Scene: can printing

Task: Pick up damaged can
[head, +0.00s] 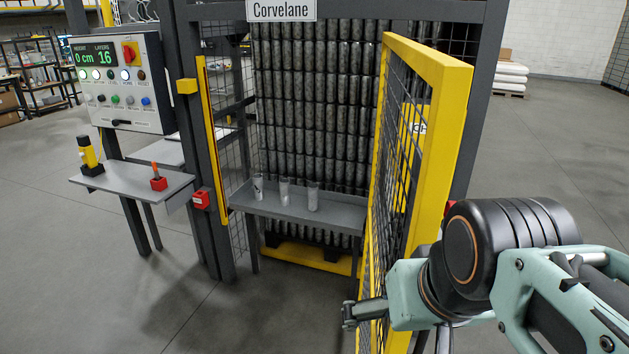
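Three small light-grey cans stand upright in a row on a grey shelf (335,216) in front of the can stack. They are the left can (258,188), the middle can (285,191) and the right can (313,197). The left can has a dark mark on its side; they are too small to tell for sure which is damaged. My gripper (350,315) is at the lower right, by the foot of the yellow gate, well apart from and lower in the picture than the cans. It shows side-on, and its finger gap is hidden.
A yellow mesh gate (456,110) stands open between my arm and the shelf's right end. A tall stack of dark cans (320,100) fills the cage behind. A control panel (115,85) and a small side table (135,186) stand left. The floor in front is clear.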

